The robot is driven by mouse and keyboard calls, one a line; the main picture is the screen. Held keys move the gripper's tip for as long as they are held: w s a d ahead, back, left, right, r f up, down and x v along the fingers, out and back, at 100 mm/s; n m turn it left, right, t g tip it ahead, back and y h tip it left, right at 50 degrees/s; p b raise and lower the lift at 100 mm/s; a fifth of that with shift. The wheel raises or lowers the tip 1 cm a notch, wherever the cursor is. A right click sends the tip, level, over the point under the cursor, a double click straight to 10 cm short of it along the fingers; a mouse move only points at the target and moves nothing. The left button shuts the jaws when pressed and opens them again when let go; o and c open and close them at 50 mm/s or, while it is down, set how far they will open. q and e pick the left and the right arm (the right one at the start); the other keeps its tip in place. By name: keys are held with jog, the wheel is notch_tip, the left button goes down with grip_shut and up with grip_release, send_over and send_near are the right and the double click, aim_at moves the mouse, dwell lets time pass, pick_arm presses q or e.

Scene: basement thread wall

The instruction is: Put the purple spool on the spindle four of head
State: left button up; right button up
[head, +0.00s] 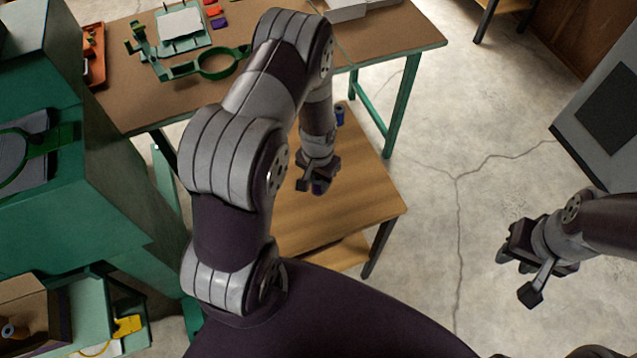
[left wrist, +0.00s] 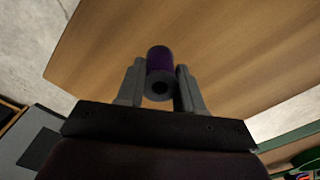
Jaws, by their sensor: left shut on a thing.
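My left gripper (head: 317,184) is over the low wooden table in the head view. In the left wrist view my left gripper (left wrist: 160,88) is shut on the purple spool (left wrist: 159,61), with one finger on each side and the dark hole in its end facing the camera. The purple spool (head: 320,187) shows only as a small patch in the head view. My right gripper (head: 516,277) is at the right, over bare floor, with its fingers apart and nothing between them. I cannot make out the spindle four of head.
The low wooden table (head: 345,205) has a blue spool (head: 339,115) near its back. A brown workbench (head: 395,35) behind holds a green fixture (head: 220,65), small coloured pieces and an orange tray (head: 94,55). A green machine (head: 95,200) stands left.

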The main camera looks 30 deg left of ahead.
pick_arm(q)
jog(key=f, duration=0.3)
jog(key=shift+s+f+p, duration=0.2)
jog(key=shift+s+p, duration=0.1)
jog(key=shift+w+f, duration=0.1)
jog(key=shift+f, duration=0.1)
jog(key=shift+f, duration=0.15)
jog(key=o, duration=1.1)
